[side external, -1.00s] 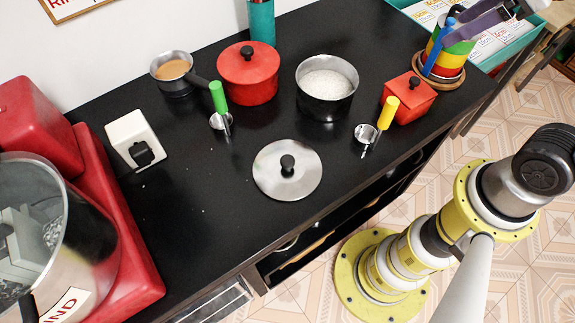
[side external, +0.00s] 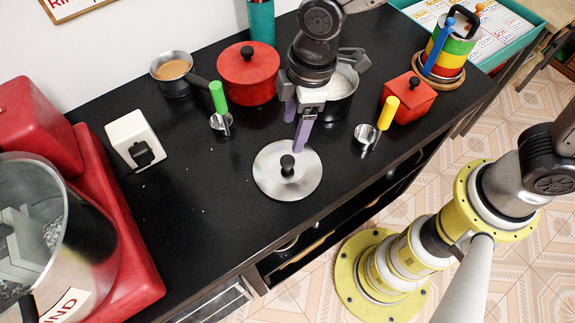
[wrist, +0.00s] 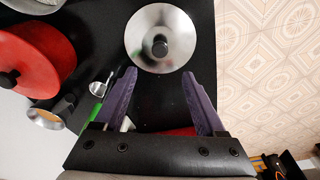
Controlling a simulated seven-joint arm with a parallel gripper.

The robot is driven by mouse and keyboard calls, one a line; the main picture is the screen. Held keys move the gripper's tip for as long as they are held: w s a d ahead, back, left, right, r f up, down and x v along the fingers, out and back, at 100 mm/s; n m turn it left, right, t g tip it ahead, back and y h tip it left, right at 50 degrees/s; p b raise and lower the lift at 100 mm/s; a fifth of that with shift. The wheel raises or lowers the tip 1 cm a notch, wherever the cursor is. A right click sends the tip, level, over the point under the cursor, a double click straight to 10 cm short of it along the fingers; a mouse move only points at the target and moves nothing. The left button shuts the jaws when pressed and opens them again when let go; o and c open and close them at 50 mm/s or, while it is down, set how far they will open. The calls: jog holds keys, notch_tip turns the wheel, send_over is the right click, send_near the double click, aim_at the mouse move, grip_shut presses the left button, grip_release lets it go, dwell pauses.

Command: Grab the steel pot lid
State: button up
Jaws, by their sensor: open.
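The steel pot lid (side external: 273,178) lies flat on the black counter, a shiny round disc with a black knob (side external: 287,165) at its middle. The lid also shows at the top of the wrist view (wrist: 160,22), with its knob up. My gripper (side external: 296,132) has purple fingers, spread apart and empty, pointing down above the counter just behind the lid. In the wrist view the fingers (wrist: 162,88) sit below the lid in the picture, with the knob between their lines. They appear apart from the knob.
A red pot (side external: 247,80), a green-handled cup (side external: 218,97), a yellow-handled cup (side external: 388,112) and a red box (side external: 411,100) stand nearby.

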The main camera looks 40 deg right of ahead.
send_over(287, 160)
jog(key=f, duration=0.6)
jog(key=shift+s+d+f, duration=0.15)
jog(key=shift+d+f, duration=0.05)
jog(key=shift+a+f, duration=0.2)
jog(key=shift+f, duration=2.5)
grip_shut()
